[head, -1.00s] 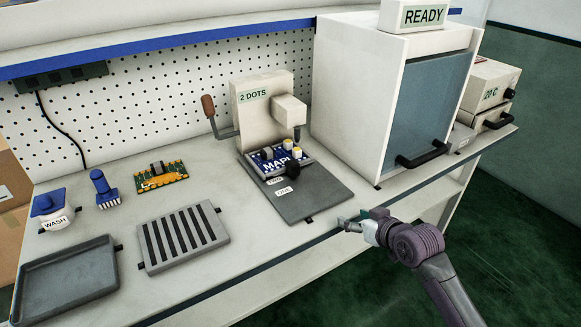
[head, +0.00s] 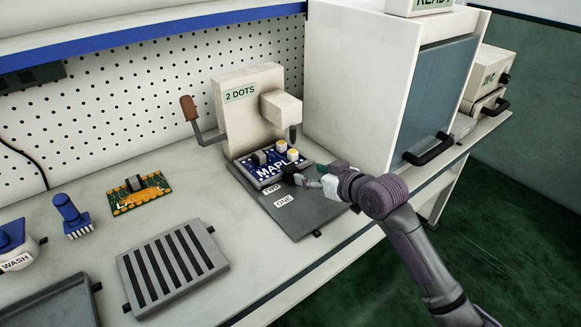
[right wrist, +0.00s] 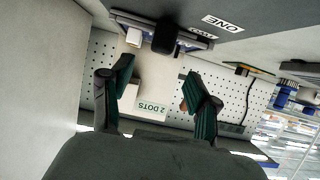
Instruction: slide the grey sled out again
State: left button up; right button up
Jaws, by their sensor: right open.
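The grey sled (head: 261,188) sits on the dark grey track plate (head: 305,220), under the head of the cream press marked "2 DOTS" (head: 246,110). It carries a blue board (head: 268,170) lettered "MAPL", with several small parts on it. The sled's black knob (head: 291,174) faces the front, near the "TWO" label; it also shows in the right wrist view (right wrist: 163,38). My right gripper (head: 308,181) is open, its fingertips close to the knob. In the right wrist view the knob lies between the spread fingers (right wrist: 158,75); contact is not clear. My left gripper is out of view.
A white cabinet (head: 350,95) with a black-handled door stands right of the press. The press's brown-handled lever (head: 189,108) rises at its left. A slotted grey rack (head: 172,265), a green board (head: 140,193) and a blue brush (head: 70,215) lie to the left.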

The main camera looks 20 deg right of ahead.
aim_at(293, 168)
jog(key=x, duration=0.9)
jog(key=shift+w+a+f, duration=0.1)
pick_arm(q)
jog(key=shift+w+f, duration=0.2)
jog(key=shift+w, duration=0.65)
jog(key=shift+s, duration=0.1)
pick_arm(e)
jog(key=shift+c, duration=0.6)
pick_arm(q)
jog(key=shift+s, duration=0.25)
pick_arm(e)
grip_shut()
